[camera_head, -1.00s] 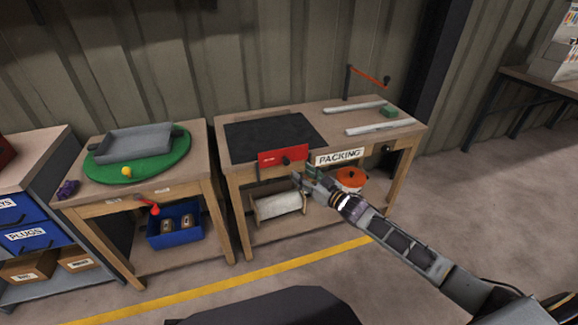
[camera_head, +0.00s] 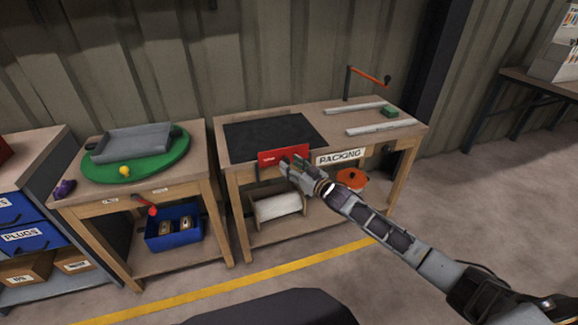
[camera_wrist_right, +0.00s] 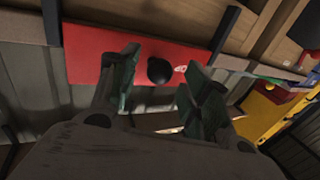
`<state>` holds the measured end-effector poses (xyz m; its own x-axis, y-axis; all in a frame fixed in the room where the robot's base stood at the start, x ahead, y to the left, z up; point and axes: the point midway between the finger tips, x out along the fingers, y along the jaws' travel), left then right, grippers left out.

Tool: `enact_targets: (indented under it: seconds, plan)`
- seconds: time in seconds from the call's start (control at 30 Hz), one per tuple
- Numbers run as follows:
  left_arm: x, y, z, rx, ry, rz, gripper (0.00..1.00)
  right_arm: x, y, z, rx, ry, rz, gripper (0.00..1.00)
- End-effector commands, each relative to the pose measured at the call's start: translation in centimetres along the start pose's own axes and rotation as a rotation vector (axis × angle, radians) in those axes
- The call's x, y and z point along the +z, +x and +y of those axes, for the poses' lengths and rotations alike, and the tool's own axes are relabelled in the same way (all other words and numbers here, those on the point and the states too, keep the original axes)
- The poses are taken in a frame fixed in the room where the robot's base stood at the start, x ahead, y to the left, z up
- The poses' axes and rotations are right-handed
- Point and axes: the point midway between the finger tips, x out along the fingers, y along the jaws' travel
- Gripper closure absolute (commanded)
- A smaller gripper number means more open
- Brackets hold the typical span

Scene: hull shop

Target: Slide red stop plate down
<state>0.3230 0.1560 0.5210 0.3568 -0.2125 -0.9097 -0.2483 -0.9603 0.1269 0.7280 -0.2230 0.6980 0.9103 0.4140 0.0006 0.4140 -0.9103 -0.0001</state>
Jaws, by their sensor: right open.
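The red stop plate (camera_head: 270,156) stands upright at the front edge of the packing table, its top above the tabletop. In the right wrist view the red plate (camera_wrist_right: 100,55) shows a round black knob (camera_wrist_right: 160,70) near its middle. My right gripper (camera_head: 290,165) is at the plate's front, over its right part, and hides the knob in the head view. In the right wrist view the open fingers (camera_wrist_right: 155,82) stand on both sides of the knob; I cannot tell whether they touch it. My left gripper is not in view.
The packing table (camera_head: 350,111) carries a black mat (camera_head: 275,132), pale rails (camera_head: 380,127) and a green block (camera_head: 390,112). A PACKING sign (camera_head: 340,157) is right of the plate. A white roll (camera_head: 278,205) and orange pot (camera_head: 352,179) are below. A green turntable (camera_head: 170,168) is at left.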

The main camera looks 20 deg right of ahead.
Motion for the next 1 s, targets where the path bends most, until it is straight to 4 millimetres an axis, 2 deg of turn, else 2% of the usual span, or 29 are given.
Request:
enact_targets:
  seconds: [0.3,0.7,0.77,1.0]
  plan:
    - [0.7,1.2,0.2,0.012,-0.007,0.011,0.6,0.0,1.6,0.0,0.0,0.0,0.0,0.53]
    - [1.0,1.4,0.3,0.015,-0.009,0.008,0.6,0.0,1.8,0.0,0.0,0.0,-0.001,0.53]
    - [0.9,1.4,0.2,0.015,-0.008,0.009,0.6,0.0,1.8,0.0,0.0,0.0,-0.001,0.58]
    - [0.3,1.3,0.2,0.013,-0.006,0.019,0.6,0.0,1.8,0.0,0.0,0.0,-0.001,0.89]
